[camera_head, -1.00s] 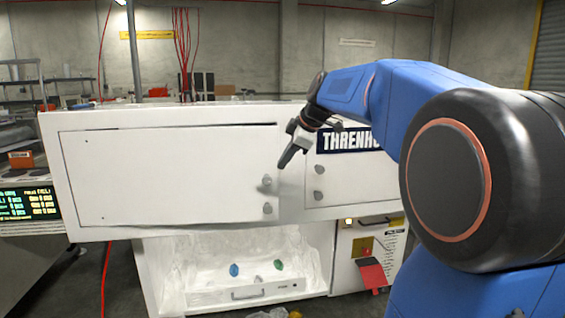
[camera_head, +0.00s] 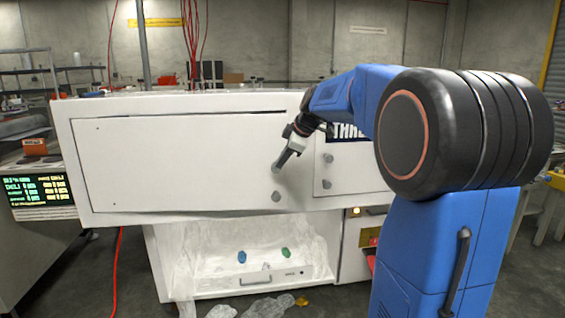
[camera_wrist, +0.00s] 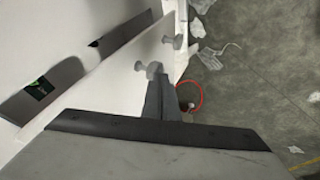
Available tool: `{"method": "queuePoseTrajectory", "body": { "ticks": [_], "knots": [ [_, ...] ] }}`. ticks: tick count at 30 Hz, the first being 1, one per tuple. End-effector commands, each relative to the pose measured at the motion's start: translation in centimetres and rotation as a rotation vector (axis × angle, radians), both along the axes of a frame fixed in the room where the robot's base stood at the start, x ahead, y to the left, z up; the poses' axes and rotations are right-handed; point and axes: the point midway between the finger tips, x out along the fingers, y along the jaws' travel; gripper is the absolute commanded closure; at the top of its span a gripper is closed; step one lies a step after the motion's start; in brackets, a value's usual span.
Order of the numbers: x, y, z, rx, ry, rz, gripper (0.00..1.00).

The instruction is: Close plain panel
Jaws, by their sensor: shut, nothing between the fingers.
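The plain panel (camera_head: 165,165) is a wide white door without lettering on the left of the white machine. Its top edge shows a thin dark gap toward the right. A lower knob (camera_head: 276,196) sits near its right edge. My gripper (camera_head: 277,168) is shut and empty, pointing down and left at the panel's right edge, where it covers the upper knob. In the wrist view, the fingers (camera_wrist: 167,92) are together beside two grey knobs, the nearer one (camera_wrist: 150,68) right by the fingertips. I cannot tell whether they touch.
A smaller lettered panel (camera_head: 350,170) with two knobs adjoins on the right. Crumpled film (camera_head: 265,307) lies on the floor. A console with a green display (camera_head: 38,190) stands left.

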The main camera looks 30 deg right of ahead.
Motion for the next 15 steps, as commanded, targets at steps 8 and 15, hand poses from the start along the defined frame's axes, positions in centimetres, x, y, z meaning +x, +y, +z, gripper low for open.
{"method": "queuePoseTrajectory", "body": {
  "ticks": [8,15],
  "knots": [
    [0.0,0.0,0.0,0.000,0.000,0.000,1.00],
    [2.2,-1.1,0.1,0.000,0.004,0.028,1.00]
  ]
}}
